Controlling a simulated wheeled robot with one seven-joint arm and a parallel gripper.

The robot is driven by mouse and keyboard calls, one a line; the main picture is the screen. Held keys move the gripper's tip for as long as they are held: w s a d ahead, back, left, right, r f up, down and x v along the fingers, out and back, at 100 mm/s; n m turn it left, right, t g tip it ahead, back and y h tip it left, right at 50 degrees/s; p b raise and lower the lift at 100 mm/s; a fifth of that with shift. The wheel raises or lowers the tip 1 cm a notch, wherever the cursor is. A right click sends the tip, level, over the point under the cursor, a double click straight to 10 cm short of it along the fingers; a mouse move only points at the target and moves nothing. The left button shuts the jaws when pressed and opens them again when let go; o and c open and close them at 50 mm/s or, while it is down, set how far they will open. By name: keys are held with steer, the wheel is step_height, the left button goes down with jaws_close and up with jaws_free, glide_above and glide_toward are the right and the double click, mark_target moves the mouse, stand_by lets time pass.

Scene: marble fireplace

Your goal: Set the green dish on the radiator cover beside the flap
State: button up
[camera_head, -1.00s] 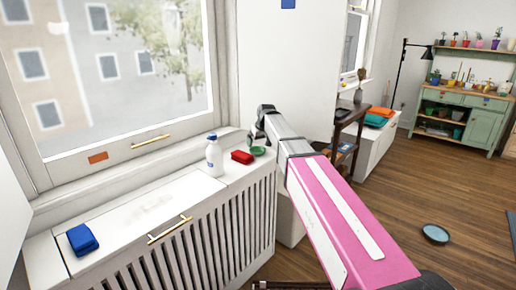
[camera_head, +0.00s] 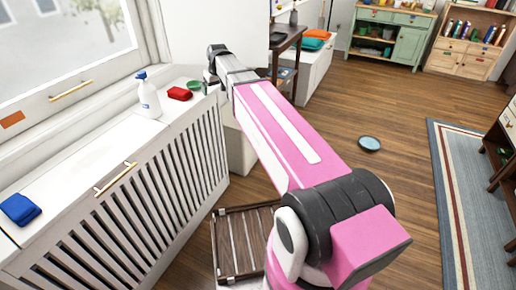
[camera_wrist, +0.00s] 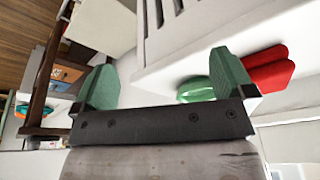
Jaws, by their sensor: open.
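The green dish (camera_head: 195,86) rests on the far end of the white radiator cover (camera_head: 172,103), next to a red folded cloth (camera_head: 180,93). It also shows in the wrist view (camera_wrist: 196,90), partly hidden by one finger. My gripper (camera_wrist: 163,62) is open and empty, with green fingers spread. It is just beyond the cover's far end, close to the dish; the head view hides its fingertips. The flap (camera_head: 88,160) with a brass handle (camera_head: 115,178) lies flat in the cover's top.
A white spray bottle (camera_head: 148,97) stands between the flap and the red cloth. A blue cloth (camera_head: 20,209) lies at the near end. A slatted wooden stand (camera_head: 243,242) is beside the cover. A blue round dish (camera_head: 369,143) lies on open wooden floor.

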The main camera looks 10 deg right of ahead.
steer(key=s+d+f+m+g, duration=0.1)
steer(key=s+d+f+m, duration=0.1)
steer(key=s+d+f, duration=0.5)
steer(key=s+d+f+m+g+h, duration=0.1)
steer(key=s+d+f+m+g, duration=0.1)
steer(key=s+d+f, duration=0.6)
steer(key=s+f, duration=0.5)
steer(key=s, duration=0.4)
steer(key=shift+s+d+f, duration=0.15)
steer(key=shift+d+f, duration=0.1)
steer(key=shift+f, duration=0.1)
